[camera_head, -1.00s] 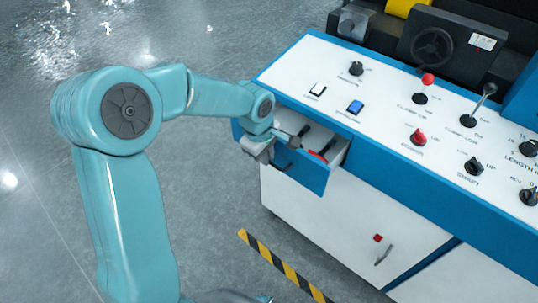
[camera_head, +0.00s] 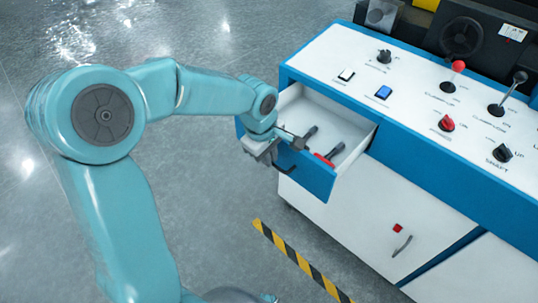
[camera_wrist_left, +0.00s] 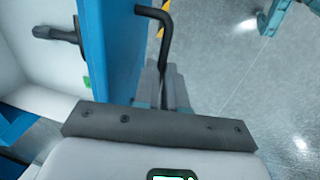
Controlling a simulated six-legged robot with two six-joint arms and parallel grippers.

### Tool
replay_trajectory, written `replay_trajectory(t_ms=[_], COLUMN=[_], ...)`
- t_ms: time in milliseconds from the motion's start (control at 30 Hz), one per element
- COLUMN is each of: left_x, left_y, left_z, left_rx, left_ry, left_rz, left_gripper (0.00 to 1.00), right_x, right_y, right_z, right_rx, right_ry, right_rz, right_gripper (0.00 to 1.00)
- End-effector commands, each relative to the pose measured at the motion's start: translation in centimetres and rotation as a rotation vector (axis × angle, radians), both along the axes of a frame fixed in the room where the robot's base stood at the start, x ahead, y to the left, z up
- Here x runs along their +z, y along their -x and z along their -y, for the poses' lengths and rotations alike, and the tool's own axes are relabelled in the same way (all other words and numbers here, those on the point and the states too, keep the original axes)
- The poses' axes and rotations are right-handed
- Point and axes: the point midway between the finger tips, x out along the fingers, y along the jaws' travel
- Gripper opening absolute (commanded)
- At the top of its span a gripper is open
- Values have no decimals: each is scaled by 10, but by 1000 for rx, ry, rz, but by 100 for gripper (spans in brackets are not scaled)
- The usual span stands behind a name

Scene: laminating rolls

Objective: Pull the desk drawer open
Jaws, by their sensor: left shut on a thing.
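The desk drawer (camera_head: 309,177) has a blue front and a white inside, and it stands well out from the blue and white machine desk. Its black bar handle (camera_head: 286,169) also shows in the left wrist view (camera_wrist_left: 154,14). My left gripper (camera_head: 268,150) is at the outer face of the drawer front, shut on the handle. In the left wrist view its grey fingers (camera_wrist_left: 166,88) are around the handle, and part of the handle is hidden between them. My right gripper is in neither view.
The desk top (camera_head: 400,100) carries switches, knobs and levers. A lower cabinet door has a handle (camera_head: 402,246). Yellow-black floor tape (camera_head: 300,262) runs in front; the grey floor is otherwise open.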

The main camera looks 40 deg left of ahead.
Motion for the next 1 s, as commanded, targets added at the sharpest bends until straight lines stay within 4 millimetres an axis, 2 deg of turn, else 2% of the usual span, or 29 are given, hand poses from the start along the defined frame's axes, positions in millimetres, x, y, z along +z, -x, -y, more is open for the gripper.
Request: replay_trajectory(t_ms=[300, 333, 400, 667, 767, 867, 1000], left_x=[1, 1, 1, 1, 7, 23, 59], left_y=[-1, 0, 0, 2, 3, 5, 11], left_z=[-1, -1, -1, -1, -1, -1, -2], left_rx=[0, 0, 0, 0, 0, 0, 2], left_ry=[-2, -2, -2, -1, -2, -3, -2], left_rz=[3, 3, 3, 2, 4, 6, 9], left_gripper=[0, 20, 36, 36, 36, 36, 36], right_x=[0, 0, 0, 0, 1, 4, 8], right_y=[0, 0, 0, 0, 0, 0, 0], right_z=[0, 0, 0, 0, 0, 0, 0], right_rx=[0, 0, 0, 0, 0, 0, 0], right_ry=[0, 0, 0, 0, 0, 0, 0], right_rz=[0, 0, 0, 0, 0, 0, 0], right_gripper=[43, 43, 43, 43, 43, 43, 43])
